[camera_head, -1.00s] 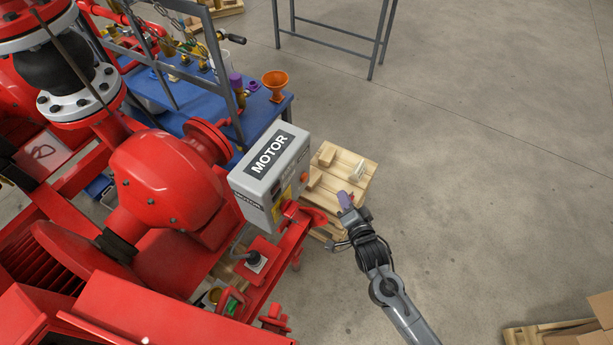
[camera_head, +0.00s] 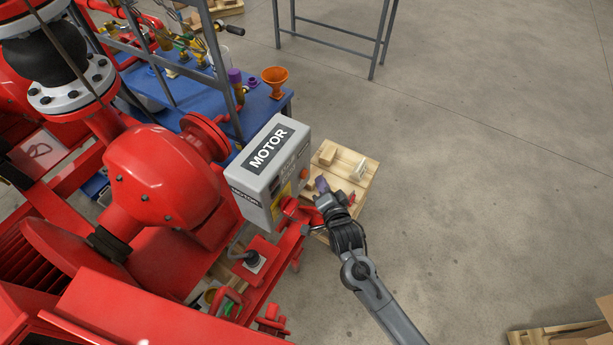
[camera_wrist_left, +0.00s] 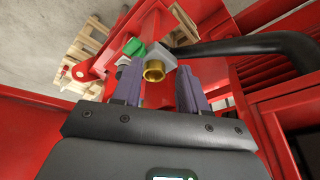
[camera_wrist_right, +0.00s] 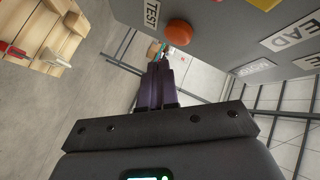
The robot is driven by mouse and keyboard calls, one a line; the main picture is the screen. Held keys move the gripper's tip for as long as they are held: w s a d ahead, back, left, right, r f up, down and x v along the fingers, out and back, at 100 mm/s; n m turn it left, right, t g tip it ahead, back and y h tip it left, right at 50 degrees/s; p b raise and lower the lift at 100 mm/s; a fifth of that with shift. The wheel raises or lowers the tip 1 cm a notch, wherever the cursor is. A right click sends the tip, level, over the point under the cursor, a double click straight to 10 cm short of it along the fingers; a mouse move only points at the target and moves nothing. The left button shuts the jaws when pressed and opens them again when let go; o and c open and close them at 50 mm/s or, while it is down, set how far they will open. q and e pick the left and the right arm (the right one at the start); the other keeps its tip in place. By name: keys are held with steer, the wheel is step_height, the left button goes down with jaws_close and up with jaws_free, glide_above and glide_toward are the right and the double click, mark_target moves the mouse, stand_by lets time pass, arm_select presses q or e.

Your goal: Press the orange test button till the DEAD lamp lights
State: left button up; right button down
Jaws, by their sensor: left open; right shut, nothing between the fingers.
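The orange test button (camera_wrist_right: 179,33) is on the grey motor box, beside the TEST label (camera_wrist_right: 151,13) in the right wrist view. In the head view the orange button (camera_head: 304,173) shows small on the box's right side. My right gripper (camera_head: 321,184) is shut and empty, just right of the button; in the right wrist view its fingertips (camera_wrist_right: 160,66) are below and left of the button, with a gap in the picture. The DEAD label (camera_wrist_right: 297,32) is partly visible; I cannot make out its lamp. My left gripper (camera_wrist_left: 158,78) is open around or behind a brass fitting (camera_wrist_left: 154,70); contact is unclear.
The grey motor box (camera_head: 262,190) stands on the red skid beside a red rail (camera_head: 270,268). A blue table (camera_head: 262,108) with an orange funnel (camera_head: 275,78) is behind.

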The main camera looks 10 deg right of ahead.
steer(key=shift+w+a, duration=0.45)
stand_by(0.4)
stand_by(0.7)
stand_by(0.7)
steer(key=shift+w+a, duration=0.3)
stand_by(0.5)
